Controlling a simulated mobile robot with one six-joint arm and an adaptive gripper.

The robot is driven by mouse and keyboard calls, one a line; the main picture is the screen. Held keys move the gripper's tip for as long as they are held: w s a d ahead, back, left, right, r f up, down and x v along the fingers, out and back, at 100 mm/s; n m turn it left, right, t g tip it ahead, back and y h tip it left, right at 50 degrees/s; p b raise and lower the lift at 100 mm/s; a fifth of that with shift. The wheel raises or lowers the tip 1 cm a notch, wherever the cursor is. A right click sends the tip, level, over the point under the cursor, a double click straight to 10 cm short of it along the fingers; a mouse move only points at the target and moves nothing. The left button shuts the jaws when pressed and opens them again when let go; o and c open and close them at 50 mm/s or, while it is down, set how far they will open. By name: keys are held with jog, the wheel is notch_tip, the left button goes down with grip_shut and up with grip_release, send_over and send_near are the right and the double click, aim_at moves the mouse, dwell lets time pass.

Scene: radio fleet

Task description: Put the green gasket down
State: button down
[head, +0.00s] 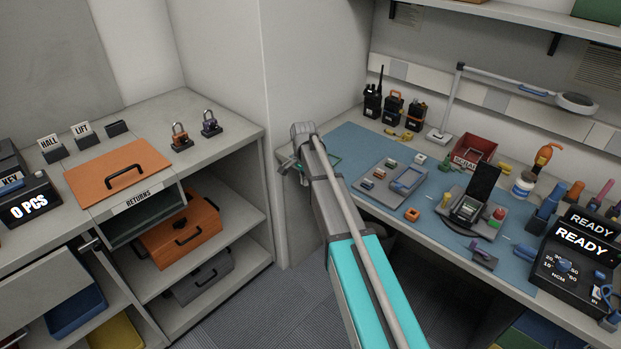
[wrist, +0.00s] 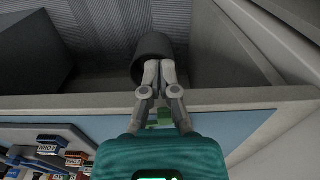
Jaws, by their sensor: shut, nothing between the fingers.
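My gripper (wrist: 158,72) is shut, with its fingertips together and nothing held between them. In the wrist view the fingers reach past the bench's front edge, over a dark round container below. A small green piece (wrist: 160,117) shows between the finger linkages, by the blue mat's edge; it is partly hidden, and I cannot tell if it is the green gasket. In the head view my gripper (head: 288,163) is at the bench's left end. A thin green outline (head: 335,159) lies on the mat (head: 352,142) beside my arm, partly covered by it.
A grey parts tray (head: 372,190), an orange square ring (head: 412,214) and an open black device stand on the mat. Radios (head: 373,103) stand behind. A white wall stands left of the bench; the dark container (wrist: 152,48) is below its edge.

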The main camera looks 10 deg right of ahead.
notch_tip(320, 180, up, 10)
jog(key=p, duration=0.9)
jog(key=shift+f, duration=0.2)
jog(key=shift+w, duration=0.1)
jog(key=s+d+n, duration=0.1)
jog(key=s+n, duration=0.9)
jog(key=s, duration=1.8)
jog(key=shift+s+d+n, duration=0.3)
jog(key=shift+d+n, duration=0.1)
